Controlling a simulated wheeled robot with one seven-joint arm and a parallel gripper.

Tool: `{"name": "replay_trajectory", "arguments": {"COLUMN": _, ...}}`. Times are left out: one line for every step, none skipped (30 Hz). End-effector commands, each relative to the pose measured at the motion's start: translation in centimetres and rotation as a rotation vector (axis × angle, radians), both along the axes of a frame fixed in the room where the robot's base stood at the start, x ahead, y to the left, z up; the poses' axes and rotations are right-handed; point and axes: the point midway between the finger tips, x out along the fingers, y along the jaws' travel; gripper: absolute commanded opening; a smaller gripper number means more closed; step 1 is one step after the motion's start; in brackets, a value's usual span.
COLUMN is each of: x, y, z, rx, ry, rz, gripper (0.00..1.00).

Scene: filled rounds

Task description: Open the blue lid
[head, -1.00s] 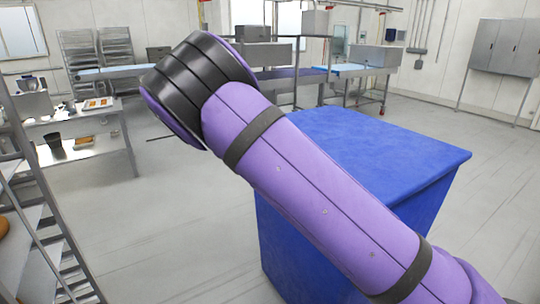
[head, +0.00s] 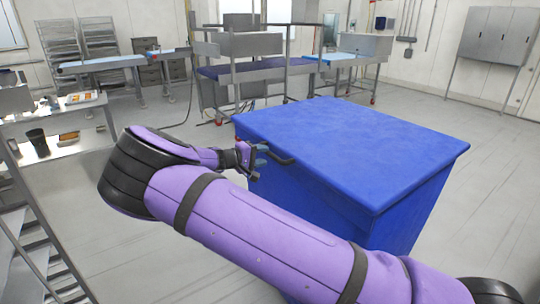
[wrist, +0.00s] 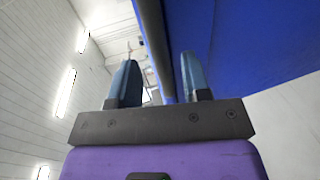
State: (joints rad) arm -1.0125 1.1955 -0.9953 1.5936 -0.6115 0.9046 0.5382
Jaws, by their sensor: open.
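The blue lid (head: 350,140) lies flat and closed on top of a large blue bin (head: 415,215). A dark handle (head: 281,160) sticks out from the lid's left edge. My gripper (head: 260,155) is at that edge, right beside the handle. In the wrist view my gripper (wrist: 158,75) is open, with its two blue-grey fingers apart. The dark handle bar (wrist: 155,40) runs between the fingers there, and I cannot tell whether either finger touches it. The blue surface (wrist: 255,40) of the bin or lid fills the right. My arm hides part of the bin's front.
A metal rack (head: 35,240) stands at the left front, near my arm. A table with trays (head: 80,97) is at the left, and conveyors (head: 265,68) stand behind the bin. The floor (head: 490,190) right of the bin is clear.

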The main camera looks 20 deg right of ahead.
Motion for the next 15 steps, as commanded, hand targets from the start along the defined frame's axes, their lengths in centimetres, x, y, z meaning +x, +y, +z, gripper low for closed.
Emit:
{"name": "replay_trajectory", "arguments": {"x": 0.2, "y": -0.8, "z": -0.2, "rx": -0.001, "ry": 0.0, "rz": -0.003, "gripper": 0.44}}
{"name": "replay_trajectory", "arguments": {"x": 0.3, "y": -1.3, "z": -0.2, "rx": -0.001, "ry": 0.0, "rz": -0.003, "gripper": 0.44}}
{"name": "replay_trajectory", "arguments": {"x": 0.5, "y": -1.7, "z": -0.3, "rx": 0.0, "ry": 0.0, "rz": -0.002, "gripper": 0.44}}
{"name": "replay_trajectory", "arguments": {"x": 0.6, "y": -2.0, "z": -0.4, "rx": 0.0, "ry": 0.0, "rz": -0.001, "gripper": 0.44}}
{"name": "replay_trajectory", "arguments": {"x": 0.7, "y": -2.3, "z": -0.5, "rx": 0.0, "ry": 0.0, "rz": -0.001, "gripper": 0.44}}
{"name": "replay_trajectory", "arguments": {"x": 0.8, "y": -2.6, "z": -0.5, "rx": 0.0, "ry": 0.0, "rz": -0.001, "gripper": 0.44}}
{"name": "replay_trajectory", "arguments": {"x": 0.9, "y": -2.9, "z": -0.6, "rx": 0.0, "ry": 0.0, "rz": -0.001, "gripper": 0.44}}
{"name": "replay_trajectory", "arguments": {"x": 1.0, "y": -3.0, "z": -0.6, "rx": 0.0, "ry": 0.001, "rz": 0.0, "gripper": 0.44}}
{"name": "replay_trajectory", "arguments": {"x": 1.1, "y": -3.2, "z": -0.7, "rx": 0.0, "ry": 0.001, "rz": 0.0, "gripper": 0.44}}
{"name": "replay_trajectory", "arguments": {"x": 1.1, "y": -3.4, "z": -0.7, "rx": 0.0, "ry": 0.001, "rz": 0.0, "gripper": 0.44}}
{"name": "replay_trajectory", "arguments": {"x": 1.1, "y": -3.4, "z": -0.7, "rx": 0.0, "ry": 0.001, "rz": 0.001, "gripper": 0.44}}
{"name": "replay_trajectory", "arguments": {"x": 1.2, "y": -3.5, "z": -0.7, "rx": 0.001, "ry": 0.001, "rz": 0.001, "gripper": 0.44}}
{"name": "replay_trajectory", "arguments": {"x": 1.2, "y": -3.5, "z": -0.7, "rx": 0.001, "ry": 0.001, "rz": 0.001, "gripper": 0.44}}
{"name": "replay_trajectory", "arguments": {"x": 1.2, "y": -3.6, "z": -0.7, "rx": 0.001, "ry": 0.001, "rz": 0.001, "gripper": 0.44}}
{"name": "replay_trajectory", "arguments": {"x": 1.2, "y": -3.6, "z": -0.7, "rx": 0.001, "ry": 0.001, "rz": 0.001, "gripper": 0.44}}
